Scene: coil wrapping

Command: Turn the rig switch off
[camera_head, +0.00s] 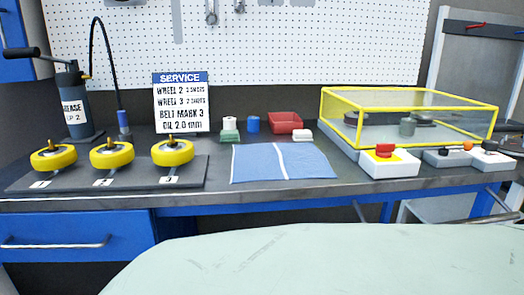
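On the right of the bench stands a white box with a red knob on a yellow plate (385,152), in front of the yellow-framed clear guard (408,105). To its right is a grey-white box (448,160) with a small dark control on top. Beside that is another white box (492,161) with a dark control on top; a small orange knob shows between these two. No label reads on the boxes, so I cannot tell which is the rig switch, nor its on or off position. Inside the guard a grey cylinder is seen dimly. My gripper is not in view.
Three yellow wheels (112,155) stand on a dark numbered plate at the left, with a grease pump (73,105) behind. A blue cloth (282,162) lies mid-bench. A service sign (181,102), a red bin (285,122) and small items stand along the back.

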